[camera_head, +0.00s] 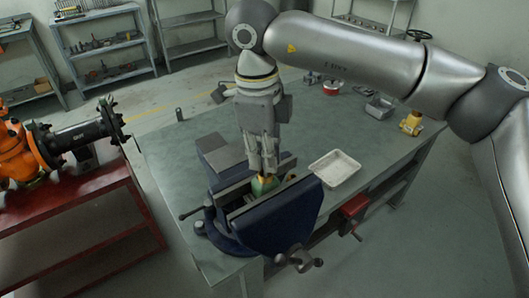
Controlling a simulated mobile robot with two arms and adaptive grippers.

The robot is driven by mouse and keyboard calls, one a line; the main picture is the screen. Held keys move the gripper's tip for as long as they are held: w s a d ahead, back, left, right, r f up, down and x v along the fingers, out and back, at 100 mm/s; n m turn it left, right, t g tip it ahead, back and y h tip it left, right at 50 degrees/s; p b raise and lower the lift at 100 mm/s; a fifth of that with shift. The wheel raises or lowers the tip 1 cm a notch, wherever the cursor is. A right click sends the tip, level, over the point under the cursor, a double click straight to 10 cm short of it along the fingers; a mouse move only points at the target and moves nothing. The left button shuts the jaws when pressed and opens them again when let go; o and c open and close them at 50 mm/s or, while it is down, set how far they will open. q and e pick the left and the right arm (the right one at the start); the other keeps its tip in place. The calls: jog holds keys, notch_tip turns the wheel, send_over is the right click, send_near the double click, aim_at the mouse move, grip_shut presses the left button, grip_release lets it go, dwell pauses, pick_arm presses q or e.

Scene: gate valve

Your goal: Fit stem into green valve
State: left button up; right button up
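The green valve (259,186) is clamped between the jaws of a dark blue vise (280,222) at the table's front. Only a small part of it shows. My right gripper (263,169) points down right above the valve, with its fingertips close together at the valve's top. A small brass-coloured bit (266,178) shows at the fingertips. I cannot tell whether it is the stem or part of the valve, or whether the fingers are shut on it. No stem shows clearly elsewhere. My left gripper is not in view.
A white tray (335,168) lies right of the vise on the grey-green table (190,137). A yellow part (411,123) and a small metal tray (379,107) stand at the back right. An orange and black pipe assembly (78,137) sits on a red bench at left.

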aim_at(260, 174)
jog(key=shift+o, duration=1.3)
jog(key=shift+r, duration=0.1)
notch_tip(260, 174, up, 12)
jog(key=shift+a, duration=0.4)
